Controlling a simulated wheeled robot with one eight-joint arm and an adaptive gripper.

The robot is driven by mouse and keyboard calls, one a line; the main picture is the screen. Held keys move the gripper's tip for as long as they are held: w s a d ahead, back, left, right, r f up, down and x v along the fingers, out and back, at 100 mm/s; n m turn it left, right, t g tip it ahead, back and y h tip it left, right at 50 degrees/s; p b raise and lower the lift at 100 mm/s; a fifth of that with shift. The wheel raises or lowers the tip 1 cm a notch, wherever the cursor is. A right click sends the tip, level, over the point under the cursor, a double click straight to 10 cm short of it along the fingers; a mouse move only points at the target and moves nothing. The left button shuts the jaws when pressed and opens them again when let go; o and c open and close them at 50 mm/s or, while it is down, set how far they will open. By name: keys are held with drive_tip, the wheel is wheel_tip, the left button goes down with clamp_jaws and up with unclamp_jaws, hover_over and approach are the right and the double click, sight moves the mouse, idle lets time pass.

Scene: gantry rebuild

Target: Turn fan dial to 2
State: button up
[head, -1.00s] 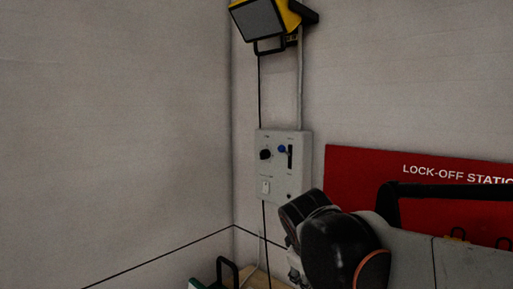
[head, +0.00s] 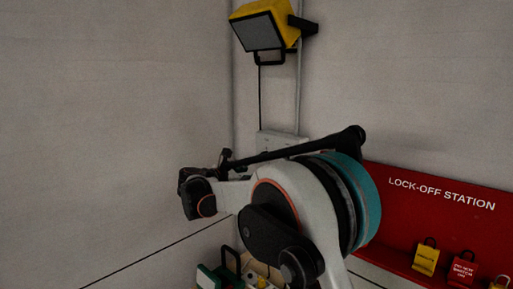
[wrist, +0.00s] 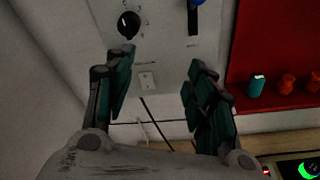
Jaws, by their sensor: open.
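The fan dial is a black round knob (wrist: 129,24) on a pale grey control panel (wrist: 165,50), at the top of the wrist view. The dial's pointer mark and numbers are too small to read. In the head view only the top edge of the panel (head: 283,137) shows; my arm hides the dial. My gripper (wrist: 162,72) is open and empty, its two fingers spread below the dial in the wrist picture. The left fingertip appears close under the knob; I cannot tell whether they touch. In the head view my gripper (head: 222,158) is partly hidden.
A red lock-off board (head: 430,215) with several padlocks hangs to the right. A yellow work lamp (head: 262,26) is above. Items stand on a bench below.

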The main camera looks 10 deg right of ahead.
drive_tip(key=w+a+r+n+t+h+p, duration=0.1)
drive_tip(key=w+a+r+n+h+p, duration=0.1)
drive_tip(key=a, duration=0.3)
drive_tip(key=p+x, duration=0.2)
drive_tip(key=x, duration=1.2)
drive_tip(key=shift+f, duration=0.15)
drive_tip(key=c, duration=1.1)
